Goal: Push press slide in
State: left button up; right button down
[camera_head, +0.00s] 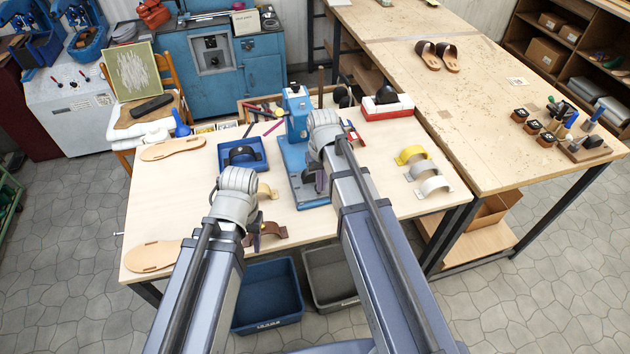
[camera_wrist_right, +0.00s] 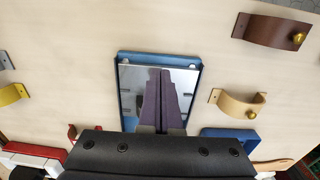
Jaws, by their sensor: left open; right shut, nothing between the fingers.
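The blue press (camera_head: 296,112) stands upright on the light wooden table, with its blue base reaching toward me. In the right wrist view the press slide, a shiny metal plate (camera_wrist_right: 186,78), lies inside the blue base frame (camera_wrist_right: 160,55). Two small pale knobs sit near its top corners. My right gripper (camera_head: 317,182) is shut and empty over the base; its purple fingers also show above the plate in the right wrist view (camera_wrist_right: 161,80). I cannot tell whether they touch it. My left gripper (camera_head: 254,238) is open beside a brown strap (camera_head: 272,231), mostly hidden by its wrist.
A blue tray (camera_head: 259,164) with a black part is left of the press. A tan strap (camera_head: 268,191) lies near it. Yellow, grey and white straps (camera_head: 411,155) lie at the right. Sandal soles (camera_head: 172,149) are on the left. Bins (camera_head: 268,295) stand below the front edge.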

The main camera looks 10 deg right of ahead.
aim_at(321, 202)
jog(key=shift+f+b, duration=2.45)
jog(key=shift+w, duration=0.1)
jog(key=shift+w+a, duration=0.15)
jog(key=shift+w, duration=3)
jog(key=shift+w+a, duration=0.1)
jog(key=shift+w, duration=3.05)
jog(key=shift+s, duration=0.15)
jog(key=r+p, duration=0.7)
jog(key=shift+s+r, duration=0.15)
jog(key=shift+s, duration=0.2)
